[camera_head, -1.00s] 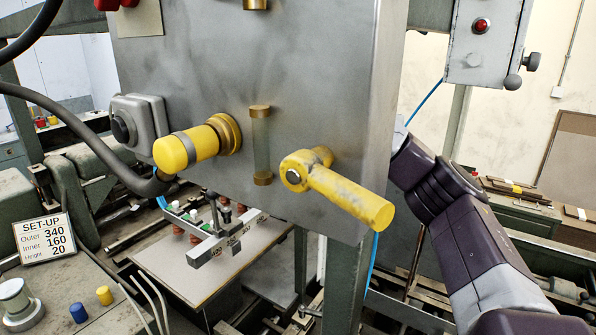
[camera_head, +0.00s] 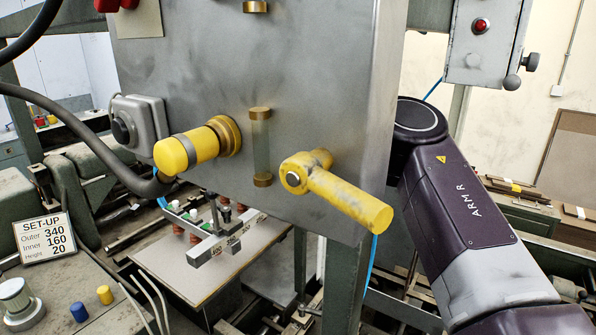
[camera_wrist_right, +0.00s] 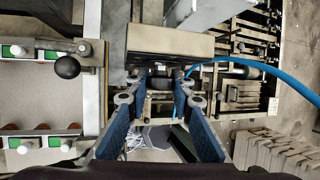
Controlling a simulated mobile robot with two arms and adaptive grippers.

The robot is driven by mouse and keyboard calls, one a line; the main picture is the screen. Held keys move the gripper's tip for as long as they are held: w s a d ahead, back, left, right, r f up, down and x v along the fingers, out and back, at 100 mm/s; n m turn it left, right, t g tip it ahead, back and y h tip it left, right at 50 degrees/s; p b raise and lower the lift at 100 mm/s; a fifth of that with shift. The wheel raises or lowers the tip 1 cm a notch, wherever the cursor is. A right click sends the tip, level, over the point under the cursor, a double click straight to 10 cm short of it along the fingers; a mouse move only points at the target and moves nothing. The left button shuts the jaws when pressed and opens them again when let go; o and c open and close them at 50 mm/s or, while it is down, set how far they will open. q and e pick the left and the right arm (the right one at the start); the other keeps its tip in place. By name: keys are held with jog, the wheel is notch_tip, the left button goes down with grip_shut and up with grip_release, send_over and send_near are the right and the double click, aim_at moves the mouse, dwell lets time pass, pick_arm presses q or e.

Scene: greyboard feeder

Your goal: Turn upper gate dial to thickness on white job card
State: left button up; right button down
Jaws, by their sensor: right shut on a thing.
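My right gripper (camera_wrist_right: 160,80) shows in the right wrist view, with its blue-padded fingers closed in on a small dark part (camera_wrist_right: 160,71) below a grey block. The part is mostly hidden, and I cannot tell whether it is the upper gate dial or read any scale on it. In the head view my right arm passes behind the grey cabinet, which hides this gripper. A white card (camera_head: 43,238) at the left reads SET-UP, Outer 340, Inner 160, Height 20; it shows no thickness line. My left gripper is not in view.
The grey cabinet (camera_head: 330,80) fills the middle, with a yellow lever (camera_head: 340,197) and yellow knob (camera_head: 187,149) jutting forward. A blue hose (camera_wrist_right: 255,68) curves right of my right gripper. Board stacks with small, unreadable white labels (camera_head: 581,212) lie at the right.

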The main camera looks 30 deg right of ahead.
dwell(0.4)
jog(key=c, duration=1.7)
grip_release()
jog(key=shift+o, duration=0.2)
